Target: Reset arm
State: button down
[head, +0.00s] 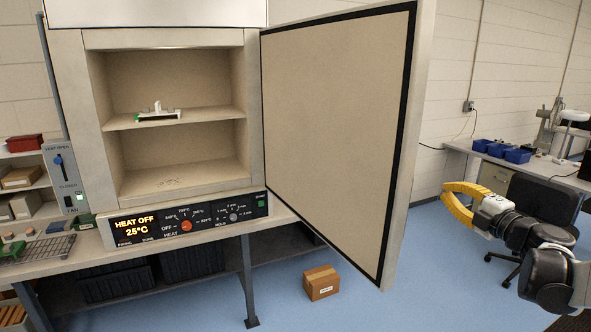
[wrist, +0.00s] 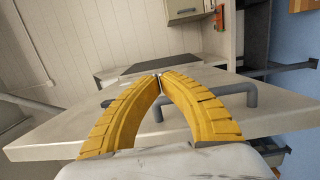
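My gripper (head: 447,190) is to the right of the open furnace door (head: 335,130) in the head view, apart from it and in front of the back wall. Its two yellow curved fingers also show in the wrist view (wrist: 160,78), with the tips together and nothing seen between them. Beyond the fingers in the wrist view is a pale door panel (wrist: 60,138) with a grey bar handle (wrist: 235,89). The furnace (head: 175,40) stands open. A small white and green piece (head: 158,112) sits on its upper shelf.
The control panel (head: 190,221) reads heat off, 25°C. A cardboard box (head: 320,282) lies on the blue floor below the door. A wire rack (head: 36,247) is on the bench at left. A desk with blue bins (head: 517,155) and a dark chair (head: 545,200) stand at right.

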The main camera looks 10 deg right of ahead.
jog(key=s+a+r+m+h, duration=0.3)
jog(key=a+r+m+h, duration=0.5)
jog(key=m, duration=0.4)
jog(key=s+a+f+m+g+y+b, duration=0.2)
jog(key=s+a+f+m+g+y, duration=0.3)
jog(key=s+a+f+g, duration=0.6)
jog(key=s+a+f+m, duration=0.2)
jog(key=s+a+f, duration=1)
jog(key=f, duration=0.2)
jog(key=shift+f+m, duration=0.15)
jog(key=shift+m, duration=0.15)
